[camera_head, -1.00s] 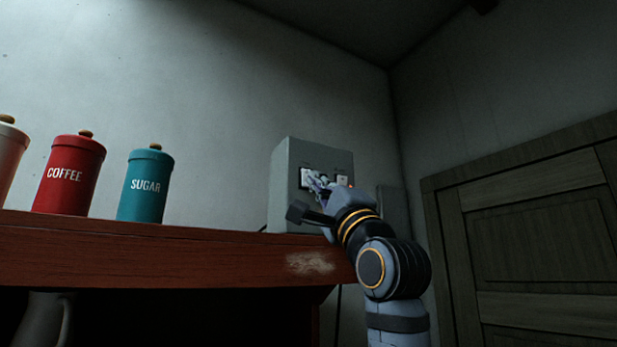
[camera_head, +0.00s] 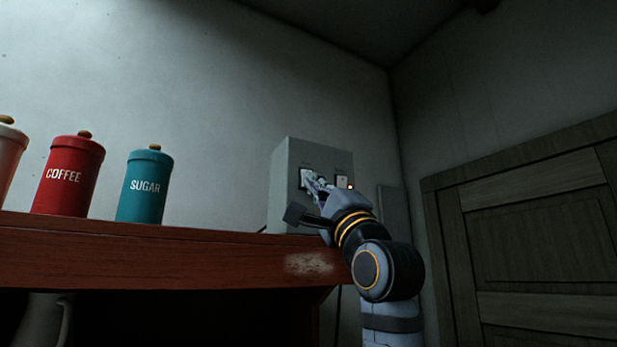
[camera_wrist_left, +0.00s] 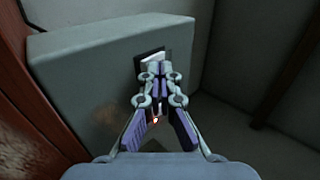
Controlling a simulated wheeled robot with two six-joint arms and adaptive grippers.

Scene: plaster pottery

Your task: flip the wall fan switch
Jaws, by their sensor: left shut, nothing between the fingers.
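In the left wrist view the closed tips (camera_wrist_left: 153,72) overlap the lower part of a white switch (camera_wrist_left: 153,58). I cannot tell if they touch it. My right gripper is not in view.
A reddish wooden shelf (camera_head: 150,258) holds a red coffee canister (camera_head: 68,180), a teal sugar canister (camera_head: 145,190) and a pale canister (camera_head: 8,160). A grey panel (camera_head: 393,210) and wooden door (camera_head: 530,240) are at right.

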